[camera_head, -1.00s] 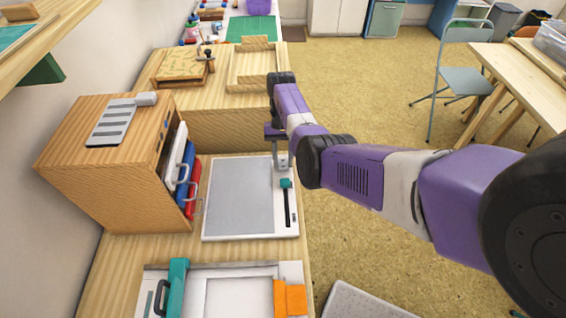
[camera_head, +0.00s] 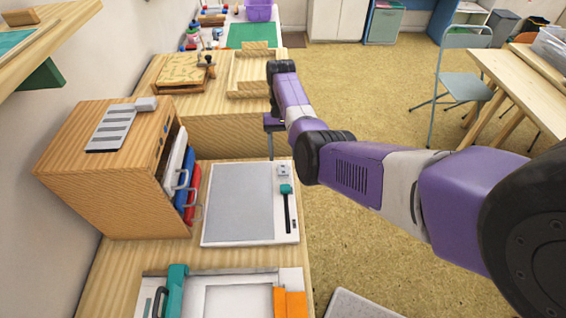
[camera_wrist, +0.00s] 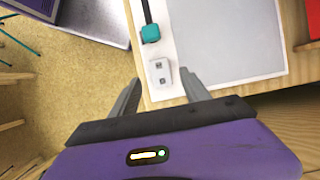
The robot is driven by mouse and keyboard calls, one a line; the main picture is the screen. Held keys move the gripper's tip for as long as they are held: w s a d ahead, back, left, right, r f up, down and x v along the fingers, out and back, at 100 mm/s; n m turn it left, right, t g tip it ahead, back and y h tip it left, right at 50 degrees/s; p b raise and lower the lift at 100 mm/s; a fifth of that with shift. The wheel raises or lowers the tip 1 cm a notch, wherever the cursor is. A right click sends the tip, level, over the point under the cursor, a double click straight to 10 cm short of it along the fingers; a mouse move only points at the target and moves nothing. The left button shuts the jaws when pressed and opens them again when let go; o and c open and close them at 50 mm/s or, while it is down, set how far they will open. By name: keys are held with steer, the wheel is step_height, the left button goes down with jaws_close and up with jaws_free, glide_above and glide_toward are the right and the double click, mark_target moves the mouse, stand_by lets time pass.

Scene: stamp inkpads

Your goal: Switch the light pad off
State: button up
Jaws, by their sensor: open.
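The light pad (camera_head: 238,203) lies flat on the wooden bench, with a grey panel and a white border. Its right border carries a small pale switch block (camera_head: 283,171) and a teal slider knob (camera_head: 286,189) on a black slot. In the wrist view the switch block (camera_wrist: 161,74) and teal knob (camera_wrist: 150,33) sit ahead of the fingers, with the grey panel (camera_wrist: 225,40) to the right. My gripper (camera_wrist: 162,92) is open and empty, its fingers either side of the pad's near corner. The panel looks grey and unlit.
A wooden cabinet (camera_head: 105,165) with blue and red cases stands left of the pad. A tray-like frame with teal and orange parts (camera_head: 222,300) is in front. Behind is a raised wooden block (camera_head: 215,125). Open floor lies to the right.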

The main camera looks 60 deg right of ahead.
mark_target(283, 165)
steer(key=p+v, duration=0.1)
steer(key=v, duration=0.2)
stand_by(0.6)
